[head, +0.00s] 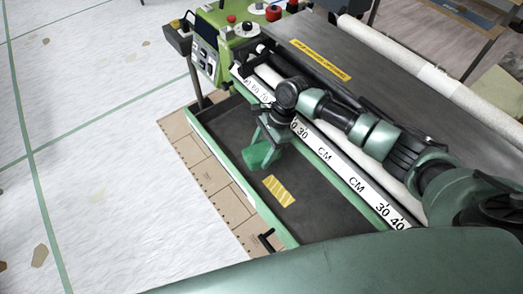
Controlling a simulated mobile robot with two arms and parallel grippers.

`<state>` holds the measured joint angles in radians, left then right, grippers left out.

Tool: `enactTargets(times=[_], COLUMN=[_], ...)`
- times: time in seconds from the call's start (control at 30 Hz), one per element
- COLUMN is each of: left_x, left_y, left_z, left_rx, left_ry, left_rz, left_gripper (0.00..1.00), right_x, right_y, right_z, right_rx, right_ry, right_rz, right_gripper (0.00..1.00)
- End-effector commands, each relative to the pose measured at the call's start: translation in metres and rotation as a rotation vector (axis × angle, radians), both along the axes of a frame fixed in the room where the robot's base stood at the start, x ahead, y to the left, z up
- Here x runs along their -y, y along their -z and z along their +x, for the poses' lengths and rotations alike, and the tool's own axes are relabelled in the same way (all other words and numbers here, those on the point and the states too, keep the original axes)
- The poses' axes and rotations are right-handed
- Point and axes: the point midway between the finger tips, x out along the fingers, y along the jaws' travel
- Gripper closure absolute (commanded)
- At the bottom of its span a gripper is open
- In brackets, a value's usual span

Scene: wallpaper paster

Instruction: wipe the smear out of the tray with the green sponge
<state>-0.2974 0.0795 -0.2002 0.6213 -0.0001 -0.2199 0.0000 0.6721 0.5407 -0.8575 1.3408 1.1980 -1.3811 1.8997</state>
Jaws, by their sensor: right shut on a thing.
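The tray (323,212) is a long dark trough with green rims along the near side of the pasting machine. My right gripper (262,144) reaches down into it from the right and is shut on the green sponge (260,156). The sponge is low over the tray floor; I cannot tell whether it touches. A yellow striped patch (278,190) lies on the tray floor just below and right of the sponge. I cannot tell whether it is a smear or a label. No other smear stands out. My left gripper is out of view.
A white ruler bar marked CM (345,172) runs along the tray's far side, with a pale roller behind it. A green control box (228,40) with knobs stands at the left end. A black handle (267,241) sits at the near rim. Cardboard (205,178) lies beside the tray.

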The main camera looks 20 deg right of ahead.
Motion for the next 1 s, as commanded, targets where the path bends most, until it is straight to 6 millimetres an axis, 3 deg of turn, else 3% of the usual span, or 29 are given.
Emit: enactTargets(times=[0.13,0.2,0.6,1.0], left_x=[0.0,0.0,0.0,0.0], left_y=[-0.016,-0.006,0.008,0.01], left_z=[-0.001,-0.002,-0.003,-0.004], left_rx=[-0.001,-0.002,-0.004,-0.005], left_ry=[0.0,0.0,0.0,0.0], left_rz=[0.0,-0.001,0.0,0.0], left_gripper=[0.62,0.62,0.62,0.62], right_x=[-0.002,-0.002,-0.001,-0.001], right_y=[-0.004,0.013,0.057,0.065], right_z=[-0.001,-0.001,-0.001,0.0], right_rx=[-0.005,-0.006,-0.004,-0.002], right_ry=[0.002,0.002,0.001,0.001], right_rz=[0.007,0.007,0.005,0.006], right_gripper=[0.83,0.83,0.83,0.83])
